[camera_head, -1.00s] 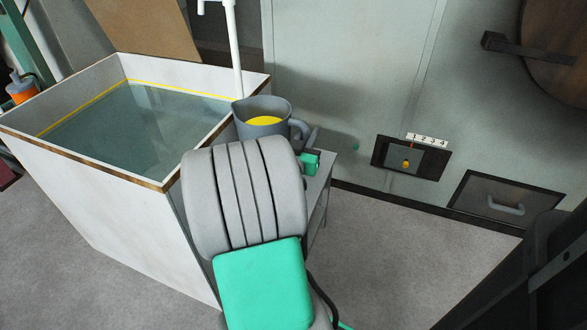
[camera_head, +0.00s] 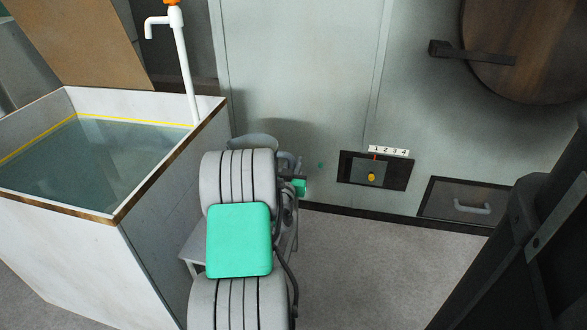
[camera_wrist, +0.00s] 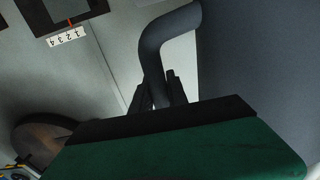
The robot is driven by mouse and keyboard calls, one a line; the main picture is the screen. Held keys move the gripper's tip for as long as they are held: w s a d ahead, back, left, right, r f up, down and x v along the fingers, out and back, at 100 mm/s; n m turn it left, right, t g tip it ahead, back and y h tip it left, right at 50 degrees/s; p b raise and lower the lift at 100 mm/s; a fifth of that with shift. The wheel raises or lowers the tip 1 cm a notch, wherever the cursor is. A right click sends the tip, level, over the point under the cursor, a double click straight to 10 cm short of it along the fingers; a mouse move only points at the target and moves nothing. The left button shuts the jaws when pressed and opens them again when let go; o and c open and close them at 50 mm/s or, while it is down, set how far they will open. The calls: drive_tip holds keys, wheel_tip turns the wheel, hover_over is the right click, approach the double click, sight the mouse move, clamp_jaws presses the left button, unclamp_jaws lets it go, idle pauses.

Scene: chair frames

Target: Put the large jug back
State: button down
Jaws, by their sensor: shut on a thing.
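The large jug (camera_head: 253,141) is grey. In the head view only its rim and part of its handle show, and my arm hides the rest. In the wrist view its smooth body (camera_wrist: 262,70) fills the right side, and its curved handle (camera_wrist: 150,48) runs down between my fingers. My gripper (camera_wrist: 163,90) is shut on that handle. In the head view my gripper is mostly hidden behind my arm. I cannot tell whether the jug's base touches anything.
A white water tank (camera_head: 70,240) with a brown rim stands at the left, a white tap (camera_head: 182,60) behind it. A grey side table (camera_head: 193,248) is beside it, partly behind my arm. A numbered wall panel (camera_head: 372,170) and a drawer (camera_head: 465,203) are at the right. The floor there is clear.

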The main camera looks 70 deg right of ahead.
drive_tip(key=c, duration=1.3)
unclamp_jaws()
drive_tip(key=shift+r, duration=0.2)
drive_tip(key=s+a+b, duration=0.1)
drive_tip(key=s+a, duration=0.1)
drive_tip(key=a, duration=1)
drive_tip(key=shift+s, duration=0.1)
